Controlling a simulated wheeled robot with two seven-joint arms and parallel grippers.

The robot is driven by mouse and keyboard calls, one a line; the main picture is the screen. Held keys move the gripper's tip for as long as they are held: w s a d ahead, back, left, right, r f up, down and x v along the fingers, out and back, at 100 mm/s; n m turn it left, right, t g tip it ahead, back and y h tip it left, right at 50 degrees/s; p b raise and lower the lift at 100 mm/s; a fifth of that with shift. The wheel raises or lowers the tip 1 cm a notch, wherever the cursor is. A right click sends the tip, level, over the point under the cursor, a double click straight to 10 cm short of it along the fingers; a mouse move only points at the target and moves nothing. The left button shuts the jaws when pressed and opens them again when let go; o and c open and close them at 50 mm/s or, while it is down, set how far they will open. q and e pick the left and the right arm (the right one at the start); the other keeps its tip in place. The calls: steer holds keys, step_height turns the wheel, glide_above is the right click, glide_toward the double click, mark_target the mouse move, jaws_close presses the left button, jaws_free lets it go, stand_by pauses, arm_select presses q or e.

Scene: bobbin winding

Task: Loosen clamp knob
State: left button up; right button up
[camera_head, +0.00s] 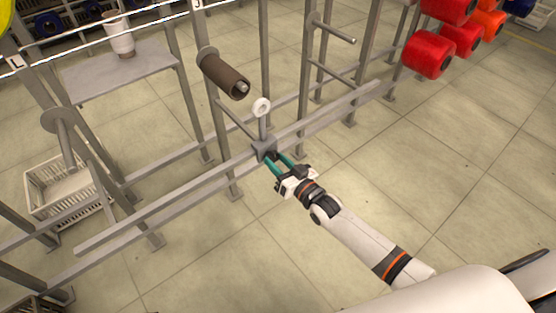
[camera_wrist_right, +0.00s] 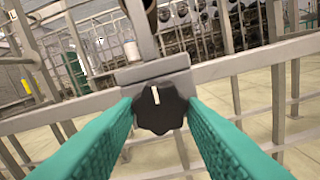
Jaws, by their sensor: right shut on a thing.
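The clamp knob (camera_wrist_right: 160,108) is a black lobed knob with a white line pointing up, seen in the right wrist view. It sits on the front of a grey clamp block (camera_wrist_right: 152,72), which also shows on the rail in the head view (camera_head: 264,147). My right gripper (camera_head: 277,163) reaches the block from the lower right. Its green fingers (camera_wrist_right: 160,118) lie on both sides of the knob and are shut on it. In the head view the knob is mostly hidden by the fingers. My left gripper is not in view.
A grey rail (camera_head: 190,198) runs across the metal frame. A white ring guide (camera_head: 261,106) stands above the clamp, below a brown bobbin (camera_head: 225,76). Red spools (camera_head: 429,54) hang at upper right, and a white crate (camera_head: 62,190) stands at left. Floor at right is clear.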

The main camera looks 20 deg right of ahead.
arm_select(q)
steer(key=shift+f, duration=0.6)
arm_select(e)
steer(key=shift+f+n, duration=0.1)
steer(key=shift+n, duration=0.3)
steer(key=o, duration=1)
steer(key=shift+s+d, duration=0.1)
steer(key=shift+s, duration=0.1)
arm_select(q)
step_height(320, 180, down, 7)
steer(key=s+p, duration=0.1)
steer(key=p, duration=0.1)
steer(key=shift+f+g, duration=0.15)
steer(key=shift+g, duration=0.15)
arm_select(e)
steer(key=v, duration=1.1)
steer(key=shift+s, duration=0.35)
steer(key=shift+d, duration=0.1)
